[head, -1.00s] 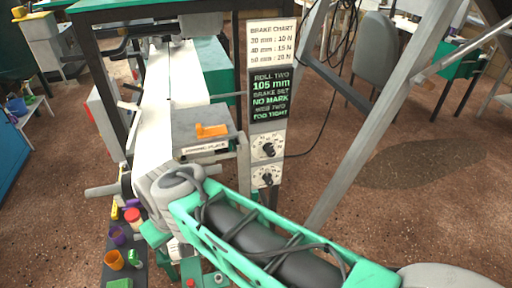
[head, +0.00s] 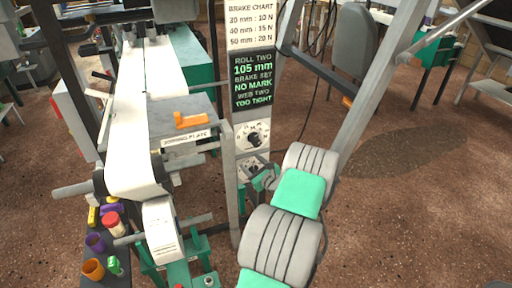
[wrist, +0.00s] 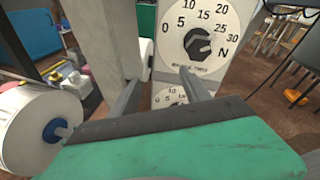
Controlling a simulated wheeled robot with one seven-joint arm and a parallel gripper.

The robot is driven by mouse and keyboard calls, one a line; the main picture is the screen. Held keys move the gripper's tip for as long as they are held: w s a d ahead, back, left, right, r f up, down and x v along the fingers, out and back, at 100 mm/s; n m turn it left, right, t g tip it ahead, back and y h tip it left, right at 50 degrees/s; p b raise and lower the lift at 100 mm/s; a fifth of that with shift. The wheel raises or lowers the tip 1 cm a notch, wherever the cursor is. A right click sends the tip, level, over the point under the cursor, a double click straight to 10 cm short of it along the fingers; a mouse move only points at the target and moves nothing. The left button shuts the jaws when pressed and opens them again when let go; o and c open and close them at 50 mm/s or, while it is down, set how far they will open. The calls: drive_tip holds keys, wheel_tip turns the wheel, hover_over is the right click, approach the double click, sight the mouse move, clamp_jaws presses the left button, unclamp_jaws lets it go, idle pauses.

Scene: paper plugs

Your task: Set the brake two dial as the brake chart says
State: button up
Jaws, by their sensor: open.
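The brake chart (head: 251,24) tops a post; its lines pair millimetres with 10 N, 15 N and 20 N. The dark screen (head: 253,83) below reads roll two 105 mm, brake set no mark, web two too tight. The upper dial (head: 254,136) has a dark knob and, in the wrist view (wrist: 183,62), a scale from 0 to 30 N. I cannot tell its pointer or its small label surely. The lower dial (wrist: 166,99) is mostly hidden by my gripper. My gripper (wrist: 162,88) is open and empty, its fingers below the upper knob, in front of the lower dial.
A grey plate (head: 185,122) with an orange piece (head: 191,119) lies left of the post. A white web (head: 133,110) runs down beside it. Small coloured pots (head: 93,268) stand at lower left. A slanted grey strut (head: 367,85) rises right of my arm.

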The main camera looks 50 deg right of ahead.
sight(257, 145)
drive_tip(key=s+d+r+m+h, duration=0.2)
drive_tip(key=d+r+m+h, duration=0.1)
drive_tip(key=d+m, duration=0.2)
drive_tip(key=shift+t, duration=0.4)
drive_tip(key=x, duration=0.7)
drive_tip(key=shift+w+a+f, duration=0.1)
drive_tip(key=shift+f, duration=0.1)
drive_tip(key=shift+c, duration=0.4)
clamp_jaws()
